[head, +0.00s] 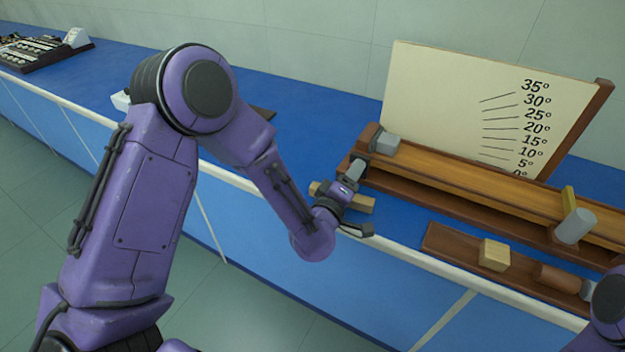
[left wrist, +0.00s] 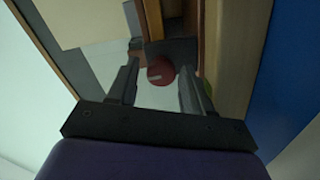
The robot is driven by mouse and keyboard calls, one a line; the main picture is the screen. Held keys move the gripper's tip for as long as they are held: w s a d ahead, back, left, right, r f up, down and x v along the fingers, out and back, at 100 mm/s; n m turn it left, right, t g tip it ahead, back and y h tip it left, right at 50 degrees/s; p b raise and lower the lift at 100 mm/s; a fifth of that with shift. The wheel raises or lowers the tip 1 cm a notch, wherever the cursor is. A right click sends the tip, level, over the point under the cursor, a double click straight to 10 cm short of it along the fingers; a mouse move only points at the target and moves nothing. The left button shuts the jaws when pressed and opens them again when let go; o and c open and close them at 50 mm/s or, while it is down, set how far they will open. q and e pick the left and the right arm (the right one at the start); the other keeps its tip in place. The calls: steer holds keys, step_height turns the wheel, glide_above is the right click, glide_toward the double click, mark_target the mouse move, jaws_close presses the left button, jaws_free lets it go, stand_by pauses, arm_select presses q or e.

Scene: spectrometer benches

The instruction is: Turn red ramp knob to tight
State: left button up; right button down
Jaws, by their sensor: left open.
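The red ramp knob (left wrist: 160,70), round with a pale line across its face, shows in the left wrist view against a dark block at the ramp's end. My left gripper (left wrist: 160,73) is open, with one finger on each side of the knob and visible gaps between them. I cannot tell how deep the fingers reach. In the head view my left gripper (head: 355,204) is at the near left end of the wooden ramp (head: 460,182), and the knob is hidden there. At the lower right only a purple part of my right arm shows; its gripper is out of frame.
An angle board (head: 455,100) stands behind the ramp. A grey block (head: 386,144) and a grey cylinder (head: 575,226) are on the ramp. A wooden tray (head: 450,240) with a wooden cube (head: 494,255) lies in front. The blue bench (head: 300,103) is fairly clear toward the back left.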

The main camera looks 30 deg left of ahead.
arm_select(q)
steer(key=shift+s+f+n+p, duration=0.15)
steer(key=shift+n+p, duration=0.3)
steer(key=shift+n, duration=0.75)
steer(key=n+p, duration=0.1)
steer(key=n, duration=0.2)
steer(key=n+p, duration=0.1)
steer(key=n, duration=0.2)
steer(key=n+p, duration=0.1)
steer(key=n, duration=0.2)
steer(key=shift+a+r+n+p, duration=0.1)
steer(key=shift+r+n+p, duration=0.3)
steer(key=n+p, duration=0.4)
steer(key=n, duration=0.4)
steer(key=shift+a+r+p, duration=0.1)
steer(key=shift+r+p, duration=0.05)
steer(key=shift+p, duration=0.25)
steer(key=shift+f+n, duration=0.25)
steer(key=shift+n, duration=0.75)
steer(key=s+b, duration=0.5)
steer(key=s, duration=0.5)
steer(key=s+a+f+m+g, duration=0.2)
steer(key=s+f+m+g, duration=0.3)
steer(key=f+m, duration=0.5)
steer(key=s+a+f+m+g+p, duration=0.1)
steer(key=s+f+m+g, duration=0.4)
steer(key=s+f+m, duration=0.5)
steer(key=shift+a+y, duration=0.4)
steer(key=shift+a, duration=0.4)
